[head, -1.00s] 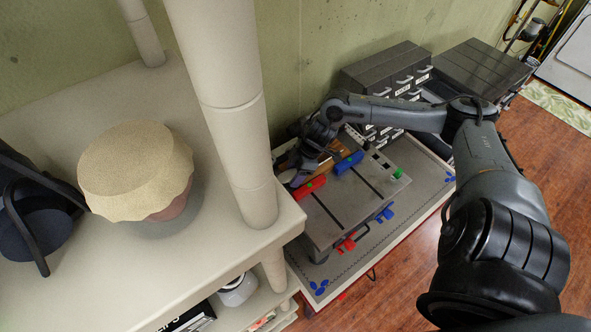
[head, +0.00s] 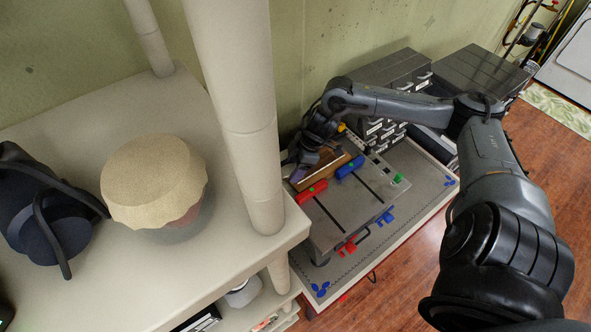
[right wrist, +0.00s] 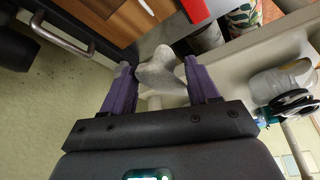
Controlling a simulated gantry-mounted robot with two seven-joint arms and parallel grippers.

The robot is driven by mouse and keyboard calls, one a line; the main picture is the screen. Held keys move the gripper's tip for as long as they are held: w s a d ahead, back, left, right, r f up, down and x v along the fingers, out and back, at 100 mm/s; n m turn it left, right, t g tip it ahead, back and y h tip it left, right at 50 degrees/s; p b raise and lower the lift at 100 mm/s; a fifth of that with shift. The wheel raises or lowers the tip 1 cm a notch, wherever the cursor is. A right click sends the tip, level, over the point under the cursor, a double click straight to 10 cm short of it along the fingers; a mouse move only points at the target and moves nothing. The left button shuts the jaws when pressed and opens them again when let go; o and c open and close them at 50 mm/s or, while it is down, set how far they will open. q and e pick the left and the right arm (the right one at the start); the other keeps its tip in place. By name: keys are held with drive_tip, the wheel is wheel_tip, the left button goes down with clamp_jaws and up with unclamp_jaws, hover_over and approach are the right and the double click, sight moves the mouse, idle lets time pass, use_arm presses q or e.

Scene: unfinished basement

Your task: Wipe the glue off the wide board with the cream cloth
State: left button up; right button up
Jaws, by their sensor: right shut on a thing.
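The wide board (head: 332,170) seems to be the brown wooden piece at the back of the grey workbench, between red and blue clamps; my right arm partly hides it. Brown wood (right wrist: 112,18) also shows at the top of the right wrist view. I cannot make out glue on it. My right gripper (head: 290,165) is at the board's left end, by the wall. In the right wrist view its purple fingers are shut on a pale, lumpy cloth (right wrist: 160,75), which looks like the cream cloth. My left gripper is not in view.
A thick beige post (head: 240,130) and shelf (head: 110,270) stand just left of the bench. A cloth-covered bowl (head: 153,180) and a dark headset-like object (head: 48,215) sit on the shelf. Grey drawer units (head: 395,75) stand behind the bench.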

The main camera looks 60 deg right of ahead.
drive_tip(key=shift+r, duration=0.8)
